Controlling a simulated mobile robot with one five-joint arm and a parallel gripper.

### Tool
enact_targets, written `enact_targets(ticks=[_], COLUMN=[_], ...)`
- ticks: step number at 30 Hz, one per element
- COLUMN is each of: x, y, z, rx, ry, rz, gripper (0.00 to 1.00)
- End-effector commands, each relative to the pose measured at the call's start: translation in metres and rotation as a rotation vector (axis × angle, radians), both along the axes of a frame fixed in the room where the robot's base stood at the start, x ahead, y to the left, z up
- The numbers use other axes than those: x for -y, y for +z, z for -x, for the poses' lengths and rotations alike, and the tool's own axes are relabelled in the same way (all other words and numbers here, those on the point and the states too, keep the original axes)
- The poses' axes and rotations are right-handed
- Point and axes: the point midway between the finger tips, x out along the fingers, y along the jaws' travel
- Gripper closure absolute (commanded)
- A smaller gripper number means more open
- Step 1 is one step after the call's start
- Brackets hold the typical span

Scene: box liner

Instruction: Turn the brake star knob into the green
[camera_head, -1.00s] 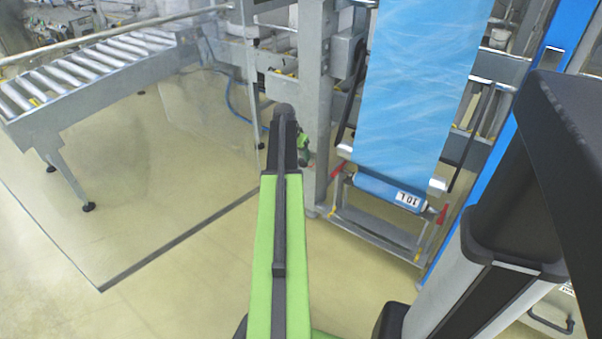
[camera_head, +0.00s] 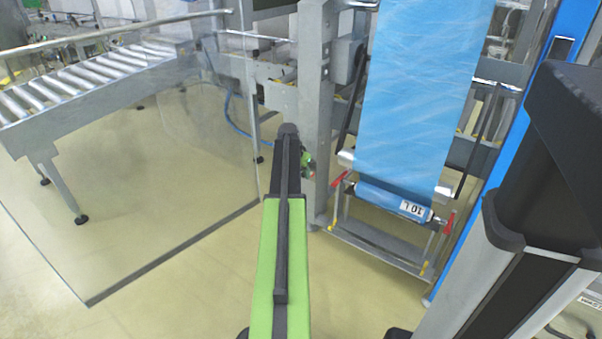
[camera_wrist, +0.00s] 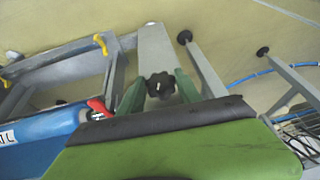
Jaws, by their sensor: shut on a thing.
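The brake star knob (camera_wrist: 160,86) is black with several lobes and a short pale mark on its face. In the wrist view it sits in front of a grey upright post (camera_wrist: 155,45). My gripper (camera_wrist: 159,88) has one green finger on each side of the knob and is shut on it. In the head view my gripper (camera_head: 307,162) is at the grey post, partly behind my own arm. The knob cannot be made out there, and I cannot see a green zone around it.
A blue film web (camera_head: 415,90) runs down to a roll (camera_head: 385,200) labelled 10 L, with red levers at its ends, right of the post. A roller conveyor (camera_head: 90,85) and a clear panel (camera_head: 170,200) stand left. Floor between is open.

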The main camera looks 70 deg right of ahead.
Motion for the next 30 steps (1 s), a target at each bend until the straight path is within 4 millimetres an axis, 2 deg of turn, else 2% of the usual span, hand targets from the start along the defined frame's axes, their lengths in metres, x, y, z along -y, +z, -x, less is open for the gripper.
enact_targets(ticks=[1, 4, 7, 15, 23, 24, 28, 30], x=[-0.0002, -0.0003, 0.0013, 0.0019, 0.0001, 0.0000, 0.0001, 0.0003], y=[-0.0001, -0.0001, -0.0008, -0.0016, -0.0006, -0.0006, -0.0006, -0.0005], z=[0.0001, 0.0001, -0.0022, -0.0050, -0.0037, -0.0038, -0.0039, -0.0040], rx=[-0.001, -0.001, -0.034, -0.265, -0.272, -0.272, -0.271, -0.271], ry=[0.000, 0.000, 0.003, 0.001, 0.000, -0.001, 0.001, 0.001], rz=[0.000, 0.000, -0.010, -0.071, -0.073, -0.073, -0.072, -0.072], gripper=[0.89, 1.00, 1.00, 1.00, 1.00, 0.56, 0.39, 0.38])
